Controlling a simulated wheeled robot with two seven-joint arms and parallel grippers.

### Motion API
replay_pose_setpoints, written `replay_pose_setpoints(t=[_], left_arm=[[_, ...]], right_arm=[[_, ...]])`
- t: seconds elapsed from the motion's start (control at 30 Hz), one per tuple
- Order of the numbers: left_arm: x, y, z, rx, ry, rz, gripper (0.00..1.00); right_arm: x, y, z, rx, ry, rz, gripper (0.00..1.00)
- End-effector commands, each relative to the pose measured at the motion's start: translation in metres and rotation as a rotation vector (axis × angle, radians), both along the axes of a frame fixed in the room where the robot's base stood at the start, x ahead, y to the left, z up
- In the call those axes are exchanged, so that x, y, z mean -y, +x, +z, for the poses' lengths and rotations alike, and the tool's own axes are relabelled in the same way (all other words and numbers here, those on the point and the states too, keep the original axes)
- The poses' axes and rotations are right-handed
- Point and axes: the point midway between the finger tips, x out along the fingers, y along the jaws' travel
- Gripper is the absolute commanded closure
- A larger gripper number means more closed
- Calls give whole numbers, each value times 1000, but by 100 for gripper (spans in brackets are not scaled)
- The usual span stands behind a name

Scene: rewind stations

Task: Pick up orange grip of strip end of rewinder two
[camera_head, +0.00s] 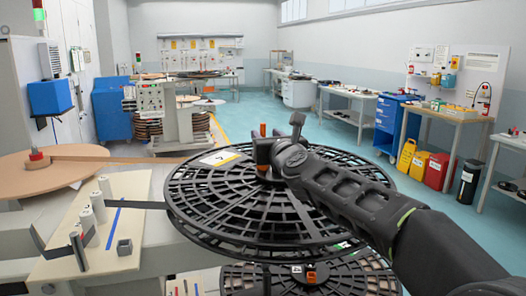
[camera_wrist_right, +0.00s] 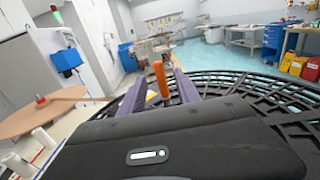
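An orange grip (camera_head: 262,130) stands upright near the middle of a large black spoked reel, which carries a white and yellow card (camera_head: 219,158). The wrist view shows the grip (camera_wrist_right: 160,78) between the two fingers of my right gripper (camera_wrist_right: 160,92), with a visible gap on each side. My right gripper (camera_head: 268,152) is open, above the reel (camera_head: 215,205), and its arm hides part of the reel's right side. A dark strip (camera_head: 148,205) runs from the left guide plate to the reel. My left gripper is not in view.
A second black reel (camera_head: 345,272) with an orange piece (camera_head: 312,275) lies lower in front. At left are a pale guide plate (camera_head: 128,190) with several white rollers and a tan disc (camera_head: 35,175). Benches and bins stand farther back around open floor.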

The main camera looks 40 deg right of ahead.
Motion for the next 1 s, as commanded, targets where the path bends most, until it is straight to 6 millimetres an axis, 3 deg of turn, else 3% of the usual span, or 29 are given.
replay_pose_setpoints(t=[0.3,0.9,1.0], left_arm=[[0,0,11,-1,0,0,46],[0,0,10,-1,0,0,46],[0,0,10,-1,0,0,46]], right_arm=[[16,38,2,-1,0,0,61],[16,39,1,0,1,0,61],[16,39,1,0,1,0,67]])
